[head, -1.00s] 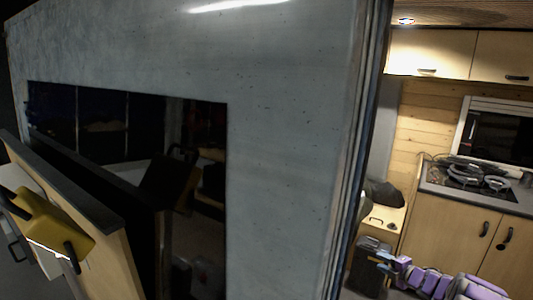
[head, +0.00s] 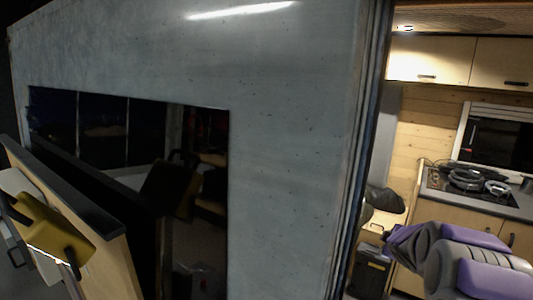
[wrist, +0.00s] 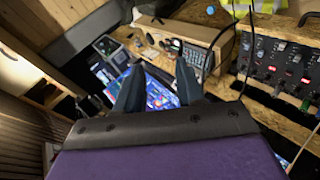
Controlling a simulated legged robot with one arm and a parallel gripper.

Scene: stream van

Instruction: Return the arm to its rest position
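My arm, purple and grey, reaches in from the lower right of the head view, inside the van doorway. In the wrist view my gripper (wrist: 160,66) shows two dark fingers standing apart, with nothing held between them. Behind the fingers, some way off, are a lit screen and a wooden desk. In the head view the fingers cannot be made out at the arm's far end.
A grey van wall (head: 290,150) with a door edge stands close in front. Kitchen cabinets (head: 430,60) and a hob (head: 470,180) are at right.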

